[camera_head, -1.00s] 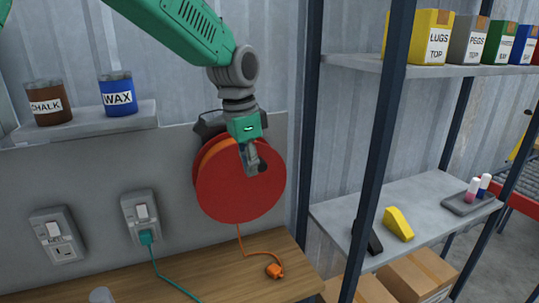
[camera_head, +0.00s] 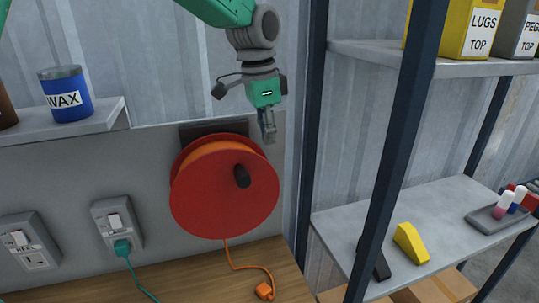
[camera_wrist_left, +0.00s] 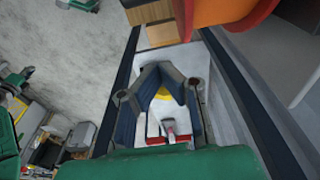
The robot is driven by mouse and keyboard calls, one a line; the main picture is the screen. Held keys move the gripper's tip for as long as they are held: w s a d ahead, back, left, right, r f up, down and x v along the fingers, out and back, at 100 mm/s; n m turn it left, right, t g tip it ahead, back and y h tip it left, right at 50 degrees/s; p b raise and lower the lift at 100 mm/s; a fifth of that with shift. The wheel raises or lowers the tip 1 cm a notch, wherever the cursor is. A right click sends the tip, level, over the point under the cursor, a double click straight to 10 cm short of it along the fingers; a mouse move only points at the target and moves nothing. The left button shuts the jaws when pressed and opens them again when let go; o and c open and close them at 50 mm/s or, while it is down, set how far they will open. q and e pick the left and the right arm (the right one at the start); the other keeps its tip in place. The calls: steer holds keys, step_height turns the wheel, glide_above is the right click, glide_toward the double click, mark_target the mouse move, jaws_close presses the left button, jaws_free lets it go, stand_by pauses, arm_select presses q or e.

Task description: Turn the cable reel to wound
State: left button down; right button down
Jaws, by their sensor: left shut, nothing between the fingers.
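The cable reel (camera_head: 205,200) is a red disc with orange cable showing at its edge, mounted on the grey wall panel. A dark crank knob (camera_head: 242,176) stands out from its face, right of and slightly above centre. An orange cable hangs from the reel to an orange plug (camera_head: 264,291) on the wooden bench. My left gripper (camera_head: 268,138) is shut and empty, above and right of the knob, apart from it, near the reel's upper right edge. In the left wrist view the reel's orange-red edge (camera_wrist_left: 232,12) shows at the top right. My right gripper is not in view.
A dark shelf post (camera_head: 395,150) stands right of the reel. The shelf (camera_head: 455,215) behind it holds a yellow wedge (camera_head: 410,243). Left of the reel are wall sockets, one with a teal plug (camera_head: 122,247), and a blue WAX tin (camera_head: 66,93) on a small ledge.

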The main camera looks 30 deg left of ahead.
mark_target(256, 173)
arm_select(q)
step_height(256, 173, down, 9)
steer(key=d, duration=0.1)
steer(key=s+a, duration=0.1)
steer(key=s+a+r+p, duration=0.1)
steer(key=s, duration=0.1)
steer(key=shift+a, duration=0.25)
steer(key=shift+s+a+p, duration=0.1)
steer(key=shift+s+p, duration=0.05)
steer(key=shift+p, duration=0.15)
steer(key=shift+w+f, duration=0.25)
steer(key=shift+w, duration=0.05)
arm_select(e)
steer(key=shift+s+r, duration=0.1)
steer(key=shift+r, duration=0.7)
arm_select(q)
steer(key=shift+r, duration=0.1)
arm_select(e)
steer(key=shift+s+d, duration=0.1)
